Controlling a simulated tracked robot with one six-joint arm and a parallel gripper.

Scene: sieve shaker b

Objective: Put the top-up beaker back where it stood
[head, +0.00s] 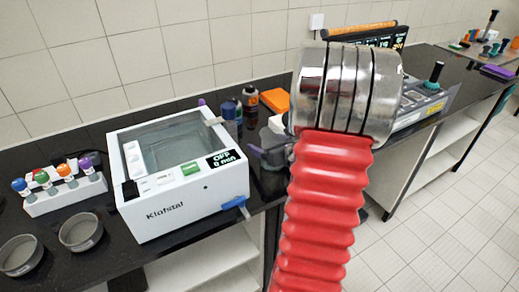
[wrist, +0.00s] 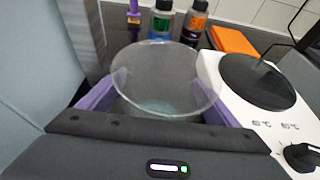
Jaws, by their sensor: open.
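The clear beaker (wrist: 165,60) is between the purple fingers of my gripper (wrist: 165,88) in the wrist view. Its round rim faces the camera and a little pale blue shows low inside it. The fingers are open, one on each side of the beaker; I cannot tell whether either touches it. Its base is hidden behind the gripper body, so its contact with the counter cannot be seen.
The bath's grey wall (wrist: 35,65) is close on the left. A white hotplate (wrist: 232,98) with a dark round plate is close on the right. Several bottles (wrist: 162,22) and an orange box (wrist: 233,40) stand behind. A tube rack (head: 65,193) and sieves (head: 80,232) are far left.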

